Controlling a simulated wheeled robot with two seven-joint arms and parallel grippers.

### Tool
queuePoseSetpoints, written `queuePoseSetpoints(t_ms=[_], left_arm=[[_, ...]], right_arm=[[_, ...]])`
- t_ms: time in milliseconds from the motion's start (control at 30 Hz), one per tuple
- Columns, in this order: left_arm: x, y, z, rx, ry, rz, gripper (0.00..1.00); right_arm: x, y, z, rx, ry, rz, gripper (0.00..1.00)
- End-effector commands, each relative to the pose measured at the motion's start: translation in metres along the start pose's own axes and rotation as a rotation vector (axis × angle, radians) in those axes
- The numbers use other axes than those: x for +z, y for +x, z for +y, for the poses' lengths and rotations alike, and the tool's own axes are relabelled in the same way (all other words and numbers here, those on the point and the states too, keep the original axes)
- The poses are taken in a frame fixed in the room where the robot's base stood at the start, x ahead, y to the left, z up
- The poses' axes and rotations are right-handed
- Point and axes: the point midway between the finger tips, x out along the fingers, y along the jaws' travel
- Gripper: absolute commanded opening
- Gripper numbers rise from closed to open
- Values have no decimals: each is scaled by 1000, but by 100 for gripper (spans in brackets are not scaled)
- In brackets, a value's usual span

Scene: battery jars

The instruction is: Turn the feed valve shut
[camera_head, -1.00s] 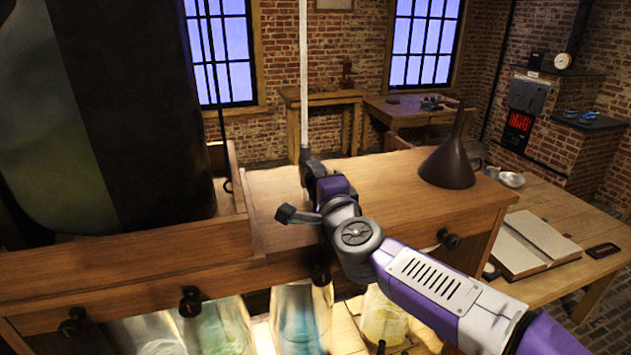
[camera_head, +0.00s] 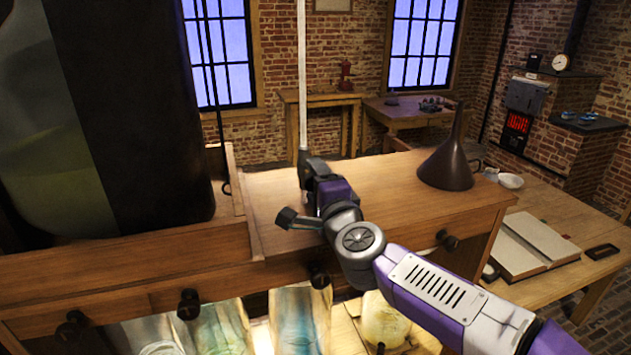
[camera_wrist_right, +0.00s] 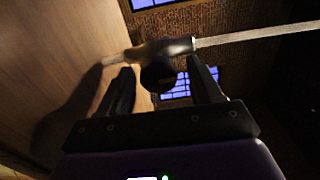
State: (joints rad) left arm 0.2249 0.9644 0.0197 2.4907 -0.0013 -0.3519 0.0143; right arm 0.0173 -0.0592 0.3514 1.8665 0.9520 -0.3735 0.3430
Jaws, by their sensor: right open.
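A pale upright pipe (camera_head: 302,80) meets a dark fitting (camera_head: 303,156) above the wooden top, which I take to be the feed valve. My right gripper (camera_head: 306,172) is at this fitting, mostly hidden behind its own wrist. In the right wrist view, the valve's round dark end (camera_wrist_right: 158,76) shows between the two fingers of the right gripper (camera_wrist_right: 162,72), which are open, with gaps visible on both sides. The pipe (camera_wrist_right: 255,36) runs off to the right there. I cannot tell whether either finger touches the valve. My left gripper is out of view.
A large dark glass vessel (camera_head: 140,110) stands at the left. A dark funnel (camera_head: 447,165) sits on the wooden top (camera_head: 390,185) to the right. Dark knobs (camera_head: 189,303) line the front edge, above lit glass jars (camera_head: 298,325). An open book (camera_head: 535,245) lies on the right-hand table.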

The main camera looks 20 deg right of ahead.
Motion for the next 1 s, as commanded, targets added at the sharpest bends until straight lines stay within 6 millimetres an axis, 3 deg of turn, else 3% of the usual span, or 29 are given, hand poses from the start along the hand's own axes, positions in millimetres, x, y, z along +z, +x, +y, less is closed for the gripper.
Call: queuePoseSetpoints(t_ms=[400, 1000], left_arm=[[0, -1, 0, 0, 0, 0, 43], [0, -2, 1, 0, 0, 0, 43]], right_arm=[[-1, -59, -1, -2, -1, 2, 64], [-1, -67, 0, -1, 0, 2, 64]])
